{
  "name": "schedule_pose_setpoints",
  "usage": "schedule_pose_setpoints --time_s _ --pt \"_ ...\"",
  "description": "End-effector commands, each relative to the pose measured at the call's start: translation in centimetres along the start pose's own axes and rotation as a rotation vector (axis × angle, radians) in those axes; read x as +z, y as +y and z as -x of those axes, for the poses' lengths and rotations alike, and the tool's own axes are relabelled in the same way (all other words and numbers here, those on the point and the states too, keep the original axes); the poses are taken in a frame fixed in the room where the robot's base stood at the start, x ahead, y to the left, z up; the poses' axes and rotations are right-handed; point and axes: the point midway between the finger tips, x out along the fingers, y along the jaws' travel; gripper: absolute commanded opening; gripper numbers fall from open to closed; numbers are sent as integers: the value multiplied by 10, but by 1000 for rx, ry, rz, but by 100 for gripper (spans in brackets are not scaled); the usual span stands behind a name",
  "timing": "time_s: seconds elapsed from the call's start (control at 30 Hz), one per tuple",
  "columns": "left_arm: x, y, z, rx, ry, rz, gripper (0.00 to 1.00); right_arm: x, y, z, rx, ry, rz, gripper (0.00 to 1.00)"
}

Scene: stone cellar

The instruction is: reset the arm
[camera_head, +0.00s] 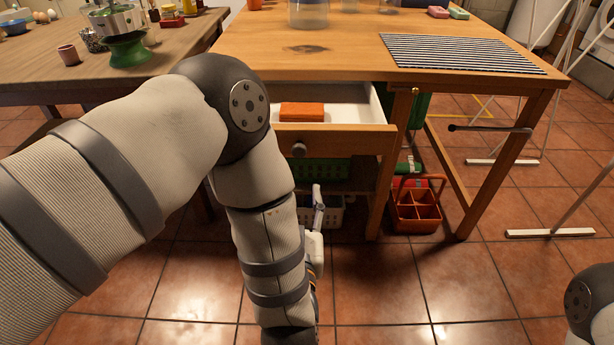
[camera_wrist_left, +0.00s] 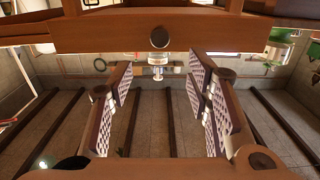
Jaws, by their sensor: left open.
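My left arm comes in from the left in the head view, bends at the elbow and hangs down in front of the workbench. Its lower end is mostly hidden behind the forearm. A small grey and white part of the hand shows beside the forearm, below the open drawer (camera_head: 335,139). In the left wrist view my left gripper (camera_wrist_left: 162,100) is open, its two ridged pads well apart with nothing between them. Of my right arm only a link shows at the lower right corner of the head view; its gripper is out of sight.
The drawer holds an orange block (camera_head: 302,111). Baskets stand on a shelf below, and an orange caddy (camera_head: 415,212) stands on the floor. A striped mat (camera_head: 455,52) lies on the workbench (camera_head: 340,50). White stands (camera_head: 550,233) are at right. The front floor is clear.

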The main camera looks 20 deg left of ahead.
Motion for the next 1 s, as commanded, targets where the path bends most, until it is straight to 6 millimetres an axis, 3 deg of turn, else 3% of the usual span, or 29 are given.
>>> schedule_pose_setpoints --time_s 0.1,0.17,0.27,0.37,0.4,0.47,0.5,0.6,0.7,0.8,1.0 --pt "2 -1 0 3 -10 -2 45 0 0 1 0 2 0 0" --pt "13 -5 4 23 -75 -11 45 -1 0 7 -1 12 -1 0" --pt "60 -26 34 99 -353 -48 45 -4 0 29 -3 55 -2 0" --pt "112 -64 102 166 -738 -97 45 -11 -1 57 -6 114 -3 0" --pt "125 -81 135 181 -885 -114 45 -14 -1 67 -7 136 -4 0" --pt "137 -107 186 194 -1093 -139 45 -18 -1 80 -8 169 -4 0" --pt "140 -124 220 196 -1220 -153 45 -20 -2 89 -9 190 -5 0" --pt "134 -160 293 191 -1483 -182 45 -25 -2 106 -11 233 -5 0" --pt "122 -183 343 182 -1660 -202 45 -29 -2 116 -13 260 -6 0" --pt "114 -194 369 174 -1753 -212 45 -30 -2 119 -13 269 -6 0" --pt "114 -197 376 171 -1782 -215 45 -29 -2 117 -13 263 -6 0"
